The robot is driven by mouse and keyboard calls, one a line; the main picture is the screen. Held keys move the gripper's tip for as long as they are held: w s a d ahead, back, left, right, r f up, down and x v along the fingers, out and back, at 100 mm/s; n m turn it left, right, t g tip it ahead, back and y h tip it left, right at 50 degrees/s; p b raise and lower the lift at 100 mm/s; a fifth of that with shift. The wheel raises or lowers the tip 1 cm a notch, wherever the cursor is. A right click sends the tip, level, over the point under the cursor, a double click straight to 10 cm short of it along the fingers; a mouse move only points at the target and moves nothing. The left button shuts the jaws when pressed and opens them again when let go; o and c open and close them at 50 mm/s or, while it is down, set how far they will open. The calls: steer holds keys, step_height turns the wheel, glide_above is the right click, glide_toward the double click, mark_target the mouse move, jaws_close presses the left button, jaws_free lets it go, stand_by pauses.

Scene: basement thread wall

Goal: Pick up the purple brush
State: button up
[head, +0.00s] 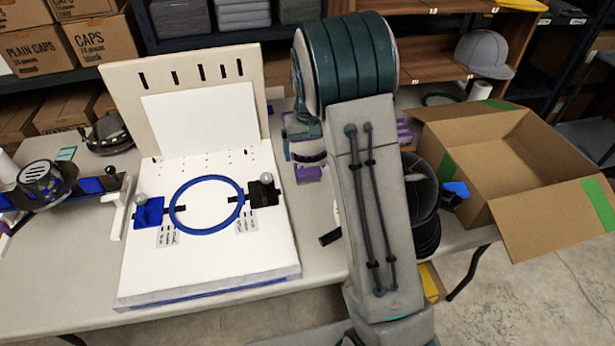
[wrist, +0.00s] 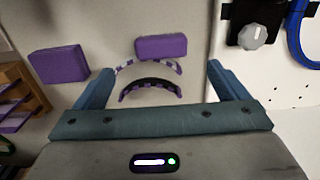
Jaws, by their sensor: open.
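In the wrist view, a purple block-like piece (wrist: 160,46) lies on the pale table ahead of my gripper (wrist: 160,68), between the lines of its two teal fingers. It may be the brush; bristles or a handle cannot be made out. A second purple block (wrist: 58,63) lies to the left, outside the fingers. My gripper is open, with nothing held between its fingers. In the head view, a purple piece (head: 307,173) shows beside my arm, below the partly hidden wrist; my arm hides part of the table there.
A dark striped arc (wrist: 150,86) lies near my fingers. The white board (head: 210,255) with a blue hoop (head: 206,204) stands left of my arm. An open cardboard box (head: 500,160) is at right. A black piece (head: 330,237) lies near the board.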

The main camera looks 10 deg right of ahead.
mark_target(308, 170)
steer(key=f, duration=0.8)
steer(key=shift+s+a+f+b, duration=0.1)
steer(key=shift+s+b, duration=0.15)
steer(key=shift+b, duration=0.05)
steer(key=c, duration=1.1)
